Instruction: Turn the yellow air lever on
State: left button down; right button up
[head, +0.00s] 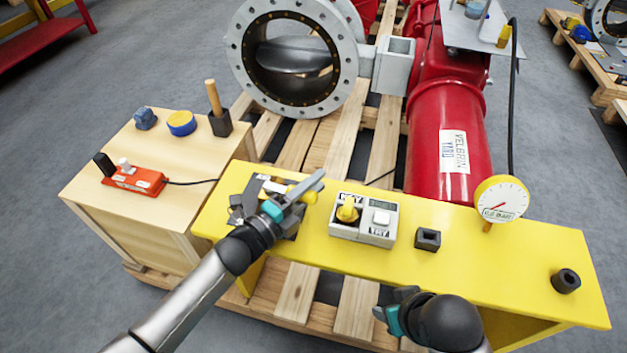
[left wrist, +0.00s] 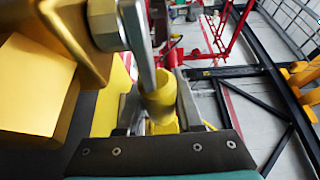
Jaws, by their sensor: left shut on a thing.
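The yellow air lever (head: 308,197) shows at the left part of the yellow bench, largely covered by my gripper in the head view. My left gripper (head: 296,194) is at the lever, its fingers shut on it. In the left wrist view the lever's yellow rounded end (left wrist: 160,97) sits between the two fingers of the left gripper (left wrist: 163,92). A brass-coloured fitting with a metal nut (left wrist: 104,24) is close beside it. My right gripper (head: 393,310) is low in front of the bench, apart from everything; its finger gap is not clear.
The yellow bench (head: 500,255) carries a control box (head: 364,219) with a yellow knob, a dark square socket (head: 428,239), a round gauge (head: 501,199) and a black socket (head: 566,281). A wooden box (head: 165,160) with an orange device (head: 134,180) stands left. A red actuator (head: 445,110) lies behind.

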pick_arm(q)
jog(key=shift+s+a+m+g+h, duration=0.1)
jog(key=shift+s+m+g+h, duration=0.2)
jog(key=shift+m+g+h, duration=0.25)
jog(key=shift+s+m+g+h, duration=0.55)
jog(key=shift+g, duration=0.3)
pick_arm(e)
jog(key=shift+f, duration=0.35)
pick_arm(q)
jog(key=c, duration=0.6)
grip_release()
jog(key=shift+o, duration=0.2)
pick_arm(e)
jog(key=shift+s, duration=0.15)
pick_arm(q)
jog(key=shift+s+a, duration=0.1)
jog(key=shift+a, duration=0.05)
jog(key=shift+s+a, duration=0.15)
jog(key=shift+a, duration=0.1)
jog(key=p+v, duration=0.3)
jog(key=v, duration=1.1)
jog(key=shift+a+p, duration=0.2)
jog(key=shift+p, duration=0.1)
pick_arm(e)
notch_tip(320, 180, down, 7)
jog(key=s+g, duration=0.1)
jog(key=shift+s+d+f, duration=0.15)
jog(key=shift+s+f, duration=0.05)
jog(key=shift+s, duration=0.2)
